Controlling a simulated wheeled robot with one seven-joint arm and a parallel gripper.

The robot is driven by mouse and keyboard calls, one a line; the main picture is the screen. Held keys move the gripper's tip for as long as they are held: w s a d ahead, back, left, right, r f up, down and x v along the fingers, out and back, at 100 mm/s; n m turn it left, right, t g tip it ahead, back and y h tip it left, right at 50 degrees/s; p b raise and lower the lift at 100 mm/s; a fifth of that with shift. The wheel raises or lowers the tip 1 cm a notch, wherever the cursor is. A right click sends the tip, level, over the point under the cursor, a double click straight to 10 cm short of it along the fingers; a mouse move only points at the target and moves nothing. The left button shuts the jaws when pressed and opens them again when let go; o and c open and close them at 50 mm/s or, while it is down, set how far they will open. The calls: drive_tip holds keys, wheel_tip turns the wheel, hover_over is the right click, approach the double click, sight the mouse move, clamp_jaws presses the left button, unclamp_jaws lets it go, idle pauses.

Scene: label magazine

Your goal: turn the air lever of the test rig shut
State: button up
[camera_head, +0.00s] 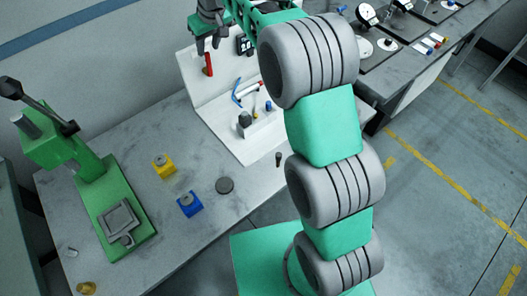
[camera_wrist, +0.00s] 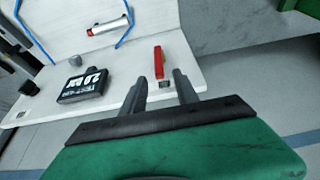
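The test rig is a white panel (camera_head: 202,85) with a white base. Its red lever (camera_head: 208,65) sits on the upright panel, and it also shows in the wrist view (camera_wrist: 158,62). The lever lies lengthwise away from my gripper in the wrist view. My gripper (camera_head: 208,44) is by the panel's upper left part, next to the lever. In the wrist view its two dark fingers (camera_wrist: 159,77) are apart, with the lever's near end in the gap between the tips. I cannot tell whether either finger touches it.
A black display box (camera_wrist: 83,85), a blue hose (camera_wrist: 124,32) and a silver cylinder (camera_wrist: 108,26) are on the rig. A green press (camera_head: 115,205), a yellow block (camera_head: 163,167) and a blue block (camera_head: 189,205) stand on the bench.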

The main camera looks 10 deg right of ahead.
drive_tip(key=s+d+f+m+g+h, duration=0.1)
drive_tip(key=s+d+f+m+g, duration=0.15)
drive_tip(key=s+f, duration=0.7)
drive_tip(key=s+d+f+g+b, duration=0.1)
drive_tip(key=s+d+f, duration=0.2)
drive_tip(key=s, duration=0.6)
drive_tip(key=s+d+f+m+g+h+b, duration=0.1)
drive_tip(key=s+d+f, duration=0.3)
drive_tip(key=s, duration=0.6)
drive_tip(key=shift+d+f+b, duration=0.3)
drive_tip(key=shift+f+b, duration=0.1)
drive_tip(key=shift+b, duration=0.35)
